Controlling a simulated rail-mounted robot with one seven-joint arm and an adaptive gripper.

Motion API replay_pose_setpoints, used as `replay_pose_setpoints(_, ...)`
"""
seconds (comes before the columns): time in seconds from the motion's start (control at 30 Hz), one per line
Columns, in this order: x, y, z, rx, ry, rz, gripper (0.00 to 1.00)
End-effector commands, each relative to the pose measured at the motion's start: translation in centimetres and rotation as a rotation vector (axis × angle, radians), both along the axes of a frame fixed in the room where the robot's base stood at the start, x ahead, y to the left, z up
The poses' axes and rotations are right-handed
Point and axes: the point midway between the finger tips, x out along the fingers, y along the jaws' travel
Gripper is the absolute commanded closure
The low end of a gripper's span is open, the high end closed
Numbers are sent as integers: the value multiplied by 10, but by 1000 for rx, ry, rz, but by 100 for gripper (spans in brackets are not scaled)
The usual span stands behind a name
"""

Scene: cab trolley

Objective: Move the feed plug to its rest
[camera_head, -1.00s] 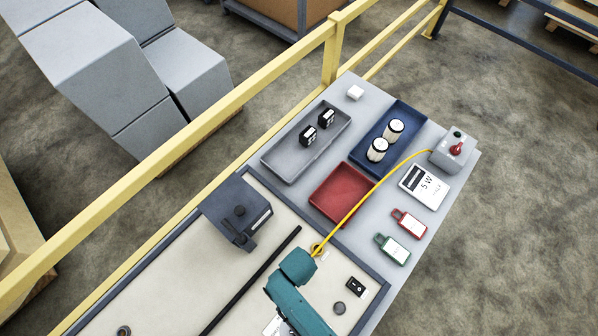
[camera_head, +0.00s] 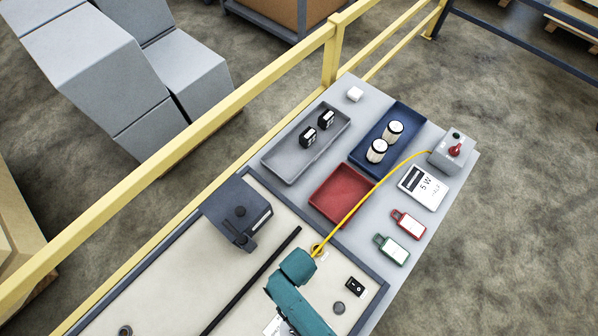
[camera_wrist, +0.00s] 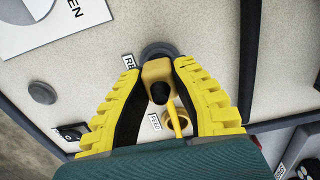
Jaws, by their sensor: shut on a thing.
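My gripper (camera_wrist: 160,78) has yellow ribbed fingers, shut on the feed plug (camera_wrist: 157,72), an orange-yellow body with a black end. A yellow cable (camera_wrist: 174,120) runs from it toward the wrist. Just beyond the plug is a dark grey round piece (camera_wrist: 158,49) beside a partly covered label starting "RE" (camera_wrist: 129,62). The plug overlaps its near edge; I cannot tell whether they touch. Nearer the wrist, an orange ring (camera_wrist: 178,128) sits beside the "FEED" label (camera_wrist: 154,122). In the head view, my teal arm hides the fingers and plug, and the cable (camera_head: 352,212) runs to a grey box (camera_head: 452,152).
The beige panel has a dark block (camera_head: 238,212), a black bar (camera_head: 262,268), a black switch (camera_head: 355,287) and a grey button (camera_head: 338,308). Beyond are a red tray (camera_head: 342,194), a blue tray (camera_head: 398,110) with two white-topped cylinders, and red (camera_head: 408,223) and green (camera_head: 392,250) tags.

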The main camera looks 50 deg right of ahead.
Motion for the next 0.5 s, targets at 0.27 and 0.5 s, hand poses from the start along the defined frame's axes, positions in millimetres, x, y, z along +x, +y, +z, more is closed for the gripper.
replay_pose_setpoints(0.27,0,0,0,0,-1,0,100)
replay_pose_setpoints(0.5,0,0,-3,0,0,0,100)
